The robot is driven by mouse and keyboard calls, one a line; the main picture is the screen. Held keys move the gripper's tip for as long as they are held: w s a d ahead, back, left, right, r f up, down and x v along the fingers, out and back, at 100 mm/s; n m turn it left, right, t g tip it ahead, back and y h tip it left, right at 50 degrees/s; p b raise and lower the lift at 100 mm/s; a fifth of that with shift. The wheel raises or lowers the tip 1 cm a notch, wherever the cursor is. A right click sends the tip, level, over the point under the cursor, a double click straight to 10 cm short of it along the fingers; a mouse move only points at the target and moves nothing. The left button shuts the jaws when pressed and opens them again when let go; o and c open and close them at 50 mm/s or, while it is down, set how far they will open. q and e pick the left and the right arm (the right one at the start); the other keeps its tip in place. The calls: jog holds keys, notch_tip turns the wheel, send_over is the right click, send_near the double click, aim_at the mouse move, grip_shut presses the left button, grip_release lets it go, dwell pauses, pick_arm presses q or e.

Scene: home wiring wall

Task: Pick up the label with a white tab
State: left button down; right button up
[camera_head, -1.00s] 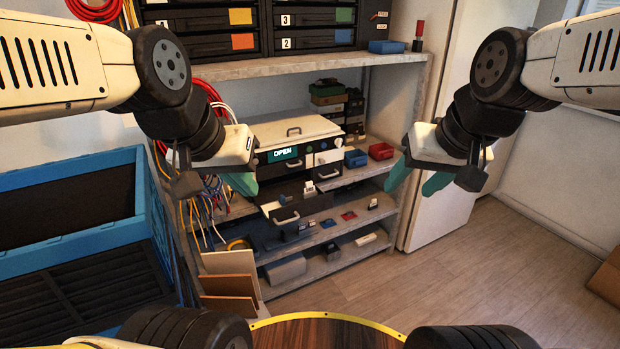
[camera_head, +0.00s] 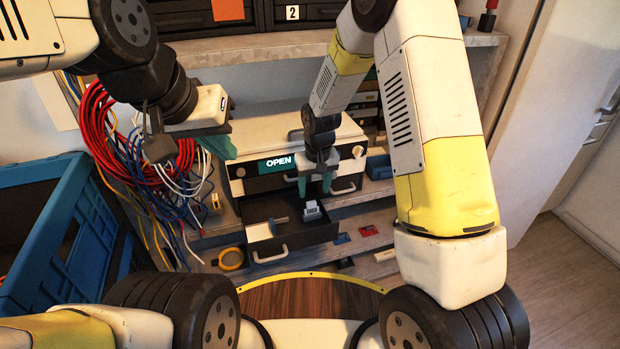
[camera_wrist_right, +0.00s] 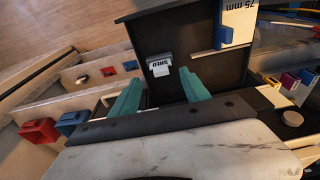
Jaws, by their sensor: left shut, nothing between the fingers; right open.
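The label with a white tab (camera_head: 312,210) is a small grey piece in the open black drawer (camera_head: 312,236), right of the drawer's middle. In the right wrist view the label (camera_wrist_right: 159,66) lies on the dark drawer floor, its white tab toward my fingers. My right gripper (camera_head: 315,186) is open above the label. Its teal fingers also show in the right wrist view (camera_wrist_right: 162,86), one to each side of the label's near end; contact cannot be told. My left gripper (camera_head: 222,147) is shut and empty, left of the unit with the OPEN display (camera_head: 276,163).
A white piece marked 75 mm (camera_wrist_right: 236,18) with a blue grip (camera_wrist_right: 238,34) shares the drawer. A shelf (camera_head: 260,48) runs above the unit. A yellow tape roll (camera_head: 231,259) lies left of the drawer.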

aim_at(312, 202)
jog(key=f, duration=0.3)
jog(key=w+f, duration=0.1)
jog(key=f, duration=0.1)
jog(key=w+f, duration=0.1)
jog(key=f, duration=0.2)
jog(key=shift+w+a+f, duration=0.25)
jog(key=shift+a+f, duration=0.1)
jog(key=shift+c, duration=0.4)
jog(key=c, duration=1)
